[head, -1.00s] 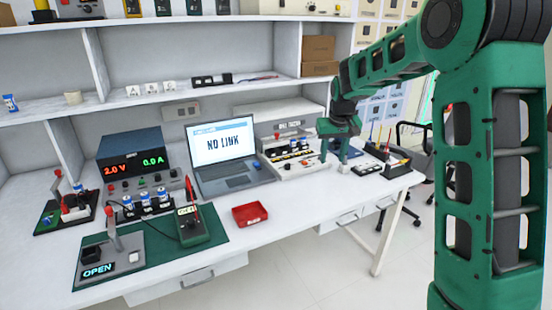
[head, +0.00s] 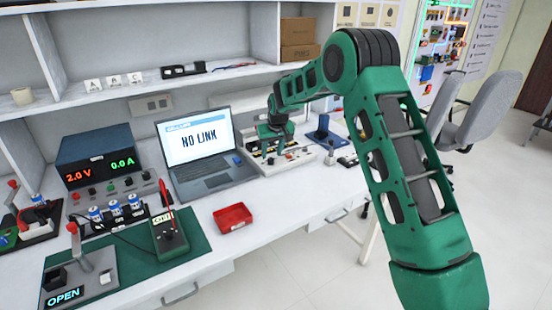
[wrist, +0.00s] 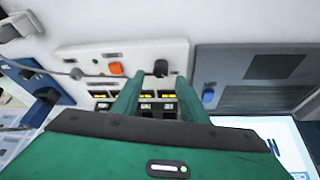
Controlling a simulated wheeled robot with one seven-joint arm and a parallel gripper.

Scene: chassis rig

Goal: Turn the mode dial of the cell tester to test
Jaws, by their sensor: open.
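The cell tester (head: 307,156) is a pale box with battery slots behind its front panel, standing right of the laptop. In the wrist view its front panel (wrist: 88,56) carries a black mode dial (wrist: 161,67) and an orange button (wrist: 115,70); slots with yellow parts lie nearer my palm. My gripper (head: 273,150) is over the tester's left part. In the wrist view my gripper (wrist: 157,81) is open, and the dial shows between its fingertips. I cannot tell whether they touch it. The dial's pointer and markings are too small to read.
The laptop (head: 203,168) reads NO LINK, beside the tester. A blue stand (head: 322,135) is right of it. A red tray (head: 233,217) lies in front. A power supply (head: 96,162) and green meter (head: 168,236) are at left. The front right tabletop is clear.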

